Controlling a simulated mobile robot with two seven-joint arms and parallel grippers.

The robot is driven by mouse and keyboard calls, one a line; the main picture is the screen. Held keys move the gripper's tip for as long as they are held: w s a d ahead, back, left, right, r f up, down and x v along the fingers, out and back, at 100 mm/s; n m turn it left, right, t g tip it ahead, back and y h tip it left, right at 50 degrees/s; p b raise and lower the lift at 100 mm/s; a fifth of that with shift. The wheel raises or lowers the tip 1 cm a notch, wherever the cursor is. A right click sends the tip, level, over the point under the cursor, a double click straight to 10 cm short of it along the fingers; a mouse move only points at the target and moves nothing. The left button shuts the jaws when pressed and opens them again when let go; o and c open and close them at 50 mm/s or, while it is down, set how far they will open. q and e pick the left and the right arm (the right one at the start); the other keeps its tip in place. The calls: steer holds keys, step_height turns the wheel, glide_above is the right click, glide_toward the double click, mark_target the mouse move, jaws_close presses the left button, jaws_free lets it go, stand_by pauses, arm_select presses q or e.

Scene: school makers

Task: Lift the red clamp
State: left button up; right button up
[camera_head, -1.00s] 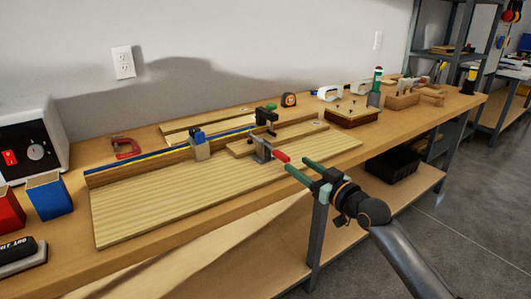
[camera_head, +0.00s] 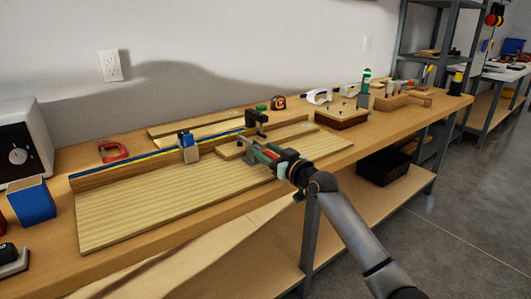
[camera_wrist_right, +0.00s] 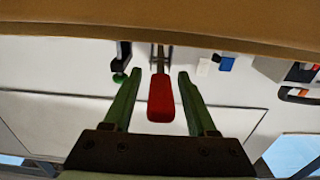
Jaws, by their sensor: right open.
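A toggle clamp with a red handle (camera_wrist_right: 161,98) is fixed near the front of the wooden jig board (camera_head: 130,222). In the head view the handle is mostly hidden by my right gripper (camera_head: 262,151). In the right wrist view my right gripper (camera_wrist_right: 160,76) is open. Its two green fingers stand on either side of the red handle, with a gap visible on both sides. A separate red C-clamp (camera_head: 112,152) lies on the bench at the back left, far from the gripper. My left gripper is not in view.
A black clamp with a green knob (camera_head: 256,118) stands just behind the toggle clamp. A blue-and-grey block (camera_head: 188,148) sits on the fence to the left. A tape measure (camera_head: 279,102) and a wooden box (camera_head: 342,115) are farther back. The board's front left is clear.

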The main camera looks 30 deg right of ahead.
steer(key=shift+c, duration=0.3)
jaws_close()
stand_by(1.1)
